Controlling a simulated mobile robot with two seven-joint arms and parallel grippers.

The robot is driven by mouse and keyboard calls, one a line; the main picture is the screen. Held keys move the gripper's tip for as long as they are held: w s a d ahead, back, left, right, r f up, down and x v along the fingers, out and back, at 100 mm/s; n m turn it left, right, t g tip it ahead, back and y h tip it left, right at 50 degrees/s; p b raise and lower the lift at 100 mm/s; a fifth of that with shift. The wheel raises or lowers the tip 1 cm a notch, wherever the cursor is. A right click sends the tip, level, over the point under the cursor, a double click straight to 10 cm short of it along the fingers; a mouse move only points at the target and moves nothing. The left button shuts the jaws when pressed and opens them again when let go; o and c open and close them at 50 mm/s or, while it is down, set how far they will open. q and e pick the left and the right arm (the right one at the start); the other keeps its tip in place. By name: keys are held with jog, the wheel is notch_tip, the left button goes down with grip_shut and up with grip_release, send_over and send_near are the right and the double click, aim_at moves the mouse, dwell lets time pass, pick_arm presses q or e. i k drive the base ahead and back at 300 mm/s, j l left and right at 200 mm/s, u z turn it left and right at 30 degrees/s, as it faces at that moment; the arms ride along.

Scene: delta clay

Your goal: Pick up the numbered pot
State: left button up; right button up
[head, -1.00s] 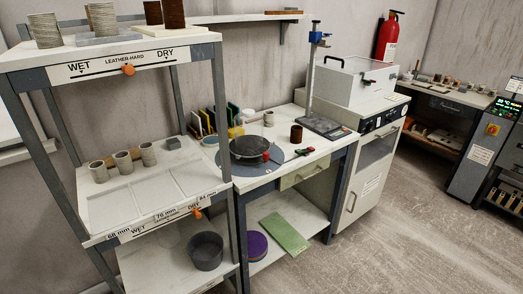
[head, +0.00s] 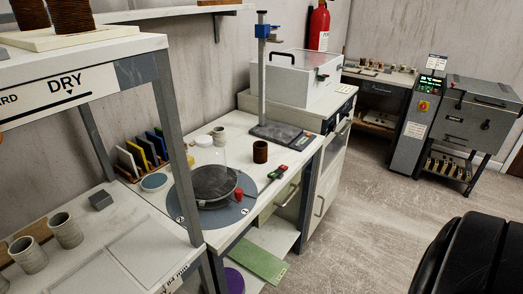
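No number can be read on any pot from here. A dark brown pot (head: 260,152) stands upright on the white workbench (head: 225,255), left of a green and red tool. Two dark brown pots (head: 77,10) stand on the top shelf, cut by the top edge. A small pale cup (head: 219,136) is at the back of the bench. Neither gripper shows; a black rounded part at lower right seems to be my arm.
A grey wheel disc (head: 240,208) with a dark round plate (head: 214,183) lies on the bench. A height gauge (head: 262,75) stands at the back. The rack post (head: 178,150) rises between shelf and bench. A kiln (head: 478,115) stands far right, with open floor before it.

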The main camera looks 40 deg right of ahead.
aim_at(219, 137)
jog(key=i+z, duration=0.1)
jog(key=z, duration=0.35)
jog(key=i+j+z, duration=0.1)
jog(key=z, duration=0.3)
jog(key=i+j+z, duration=0.1)
jog(key=z, duration=0.35)
